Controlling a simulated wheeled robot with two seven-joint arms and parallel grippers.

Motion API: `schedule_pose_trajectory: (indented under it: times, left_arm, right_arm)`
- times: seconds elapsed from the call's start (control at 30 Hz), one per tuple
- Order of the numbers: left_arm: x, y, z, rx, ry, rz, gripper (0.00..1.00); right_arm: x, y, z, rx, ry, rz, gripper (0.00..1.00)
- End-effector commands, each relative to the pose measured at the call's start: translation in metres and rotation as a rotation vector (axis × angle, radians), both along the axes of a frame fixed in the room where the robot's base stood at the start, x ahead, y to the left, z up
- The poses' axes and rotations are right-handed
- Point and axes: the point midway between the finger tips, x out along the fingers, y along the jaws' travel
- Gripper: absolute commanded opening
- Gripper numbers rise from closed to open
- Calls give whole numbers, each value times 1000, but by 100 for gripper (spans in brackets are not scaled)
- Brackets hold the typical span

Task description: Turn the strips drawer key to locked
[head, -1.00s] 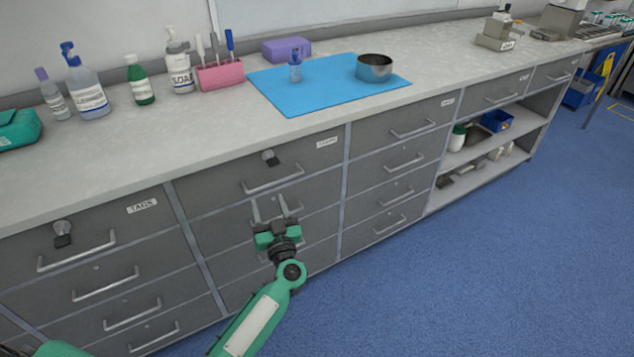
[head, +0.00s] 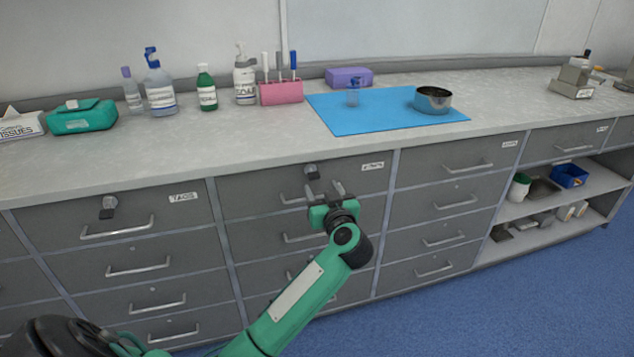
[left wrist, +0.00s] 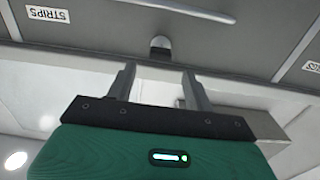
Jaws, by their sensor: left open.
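The strips drawer (head: 248,203) is in the middle of the counter front, with a small label (head: 373,166) that reads STRIPS in the left wrist view (left wrist: 48,14). Its key (head: 312,171), a dark tab in a lock, sits near the drawer's top edge. It also shows in the left wrist view (left wrist: 160,45), just past the fingertips and roughly centred between them. My left gripper (head: 324,188) is open and empty, just below the key in the head view, apart from it. The drawer looks closed. My right gripper is out of view.
A TAGS drawer (head: 65,220) with its own key (head: 108,207) is to the left. The bar handle (head: 293,199) of the strips drawer is close beside my left gripper. The counter edge (head: 240,168) overhangs above. Bottles and a blue mat (head: 330,122) lie on top.

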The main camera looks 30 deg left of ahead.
Motion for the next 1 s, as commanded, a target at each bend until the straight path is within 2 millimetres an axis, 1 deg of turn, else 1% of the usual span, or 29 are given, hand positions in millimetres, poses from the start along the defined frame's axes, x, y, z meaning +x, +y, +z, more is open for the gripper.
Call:
schedule_pose_trajectory:
  times: [0.03,0.1,0.3,0.47,0.7,0.73,0.93,0.97,1.0]
  left_arm:
    - [7,9,-1,3,-1,3,53]
    - [16,19,-1,3,-1,2,53]
    - [33,38,0,2,-1,0,53]
    - [38,44,-1,-1,-1,0,53]
    - [38,45,0,-1,-1,0,53]
    - [38,45,0,-1,-1,0,51]
    - [38,45,0,-1,-1,0,12]
    - [38,45,0,-1,-1,0,8]
    - [38,44,0,-1,-1,0,8]
  right_arm:
    - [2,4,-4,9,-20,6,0]
    - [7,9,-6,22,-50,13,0]
    - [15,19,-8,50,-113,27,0]
    - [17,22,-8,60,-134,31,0]
    - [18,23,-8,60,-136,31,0]
    - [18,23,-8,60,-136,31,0]
    - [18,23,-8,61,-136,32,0]
    - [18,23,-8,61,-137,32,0]
    - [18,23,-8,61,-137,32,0]
